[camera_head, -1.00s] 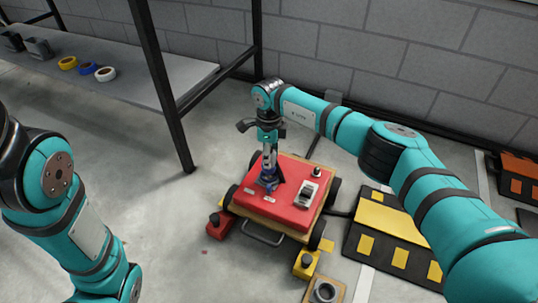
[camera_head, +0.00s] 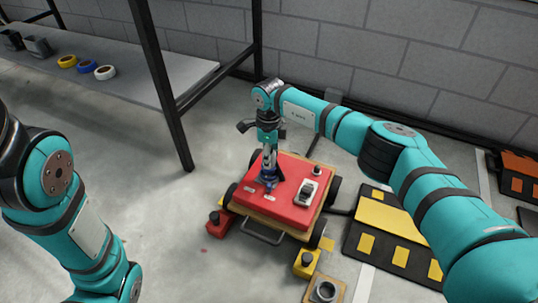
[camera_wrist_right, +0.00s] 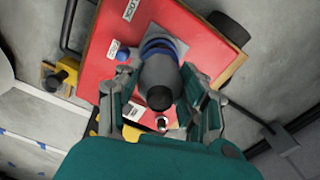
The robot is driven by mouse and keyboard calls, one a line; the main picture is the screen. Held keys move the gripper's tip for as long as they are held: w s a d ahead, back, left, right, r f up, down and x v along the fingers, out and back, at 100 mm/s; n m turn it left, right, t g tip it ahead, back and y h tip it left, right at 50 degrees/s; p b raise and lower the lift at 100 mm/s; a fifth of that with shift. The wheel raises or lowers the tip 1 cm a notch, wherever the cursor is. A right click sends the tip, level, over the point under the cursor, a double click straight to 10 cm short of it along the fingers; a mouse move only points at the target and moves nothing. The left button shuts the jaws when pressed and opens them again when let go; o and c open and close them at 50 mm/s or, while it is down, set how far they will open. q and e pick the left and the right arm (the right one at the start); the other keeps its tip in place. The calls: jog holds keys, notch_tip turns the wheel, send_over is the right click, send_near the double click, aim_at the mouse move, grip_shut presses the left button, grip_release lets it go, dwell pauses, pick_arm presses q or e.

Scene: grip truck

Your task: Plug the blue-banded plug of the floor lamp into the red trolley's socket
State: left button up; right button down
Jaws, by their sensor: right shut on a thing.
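The red trolley (camera_head: 286,207) stands on the floor in the middle of the head view. My right gripper (camera_head: 268,180) points down over the left part of its red top. In the right wrist view my right gripper (camera_wrist_right: 162,95) is shut on the dark grey plug (camera_wrist_right: 160,72), with a finger on each side. The plug's blue band (camera_wrist_right: 157,46) shows at its far end, over a grey square plate (camera_wrist_right: 181,47) on the red top. The plug hides the socket opening, so I cannot tell how deep it sits. My left gripper is out of view.
A white-and-dark device (camera_head: 307,192) and a small knob (camera_head: 317,171) are on the trolley top. Yellow-and-black mats (camera_head: 385,218) lie right of it. A shelf (camera_head: 120,75) with tape rolls stands at back left.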

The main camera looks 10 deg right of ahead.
jog(key=shift+f+b, duration=0.85)
jog(key=shift+f, duration=0.4)
jog(key=c, duration=0.7)
grip_release()
jog(key=shift+o, duration=0.4)
jog(key=shift+o, duration=1.1)
jog(key=shift+r+p, duration=2.1)
jog(key=shift+r, duration=0.45)
